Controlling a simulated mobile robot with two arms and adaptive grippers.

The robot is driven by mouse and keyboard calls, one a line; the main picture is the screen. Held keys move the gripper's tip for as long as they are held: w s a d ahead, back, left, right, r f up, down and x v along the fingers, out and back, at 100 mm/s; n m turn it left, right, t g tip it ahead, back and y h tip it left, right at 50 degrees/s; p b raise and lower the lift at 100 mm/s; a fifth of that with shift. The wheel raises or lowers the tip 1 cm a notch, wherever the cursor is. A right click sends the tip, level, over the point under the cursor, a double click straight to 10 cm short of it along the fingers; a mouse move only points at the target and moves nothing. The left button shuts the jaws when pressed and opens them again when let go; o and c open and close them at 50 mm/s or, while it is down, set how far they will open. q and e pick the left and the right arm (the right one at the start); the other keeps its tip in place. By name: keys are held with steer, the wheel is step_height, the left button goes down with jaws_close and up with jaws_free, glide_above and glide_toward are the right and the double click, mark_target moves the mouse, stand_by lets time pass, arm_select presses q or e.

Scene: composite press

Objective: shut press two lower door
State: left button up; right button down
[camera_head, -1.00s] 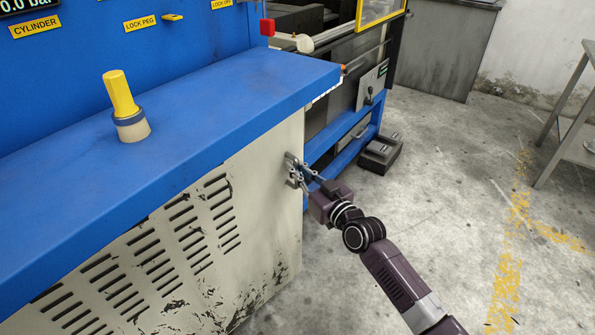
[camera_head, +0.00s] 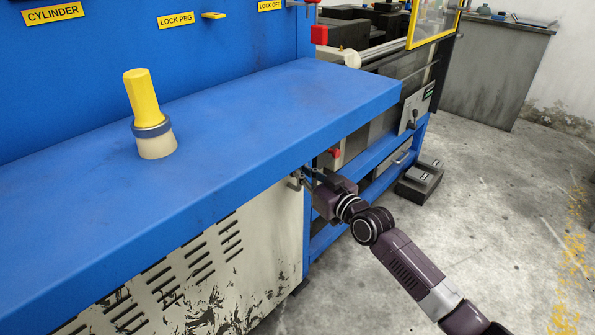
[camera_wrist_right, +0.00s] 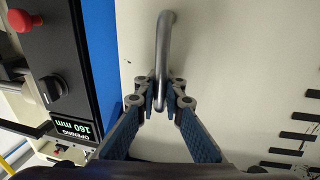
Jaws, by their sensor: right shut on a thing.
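The lower door (camera_head: 265,235) is a worn cream panel with rows of dark louvre slots, under the blue worktop (camera_head: 240,135). It also fills much of the right wrist view (camera_wrist_right: 235,60). Its metal bar handle (camera_wrist_right: 164,45) sits near the door's right edge in the head view. My right gripper (camera_head: 307,177) is shut on this handle, and both fingers meet around the bar in the right wrist view (camera_wrist_right: 161,100). The door's right edge is close beside a blue frame post; whether a gap remains there I cannot tell. My left gripper is not in view.
A yellow-handled peg (camera_head: 146,112) stands on the worktop. A neighbouring machine with a blue frame (camera_head: 385,155) is to the right, with a dark foot pedal (camera_head: 420,182) on the floor. Grey floor (camera_head: 500,230) at right is open.

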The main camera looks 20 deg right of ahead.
steer(key=shift+a, duration=0.15)
steer(key=c, duration=2)
jaws_free()
steer(key=shift+a, duration=0.1)
steer(key=v, duration=1.2)
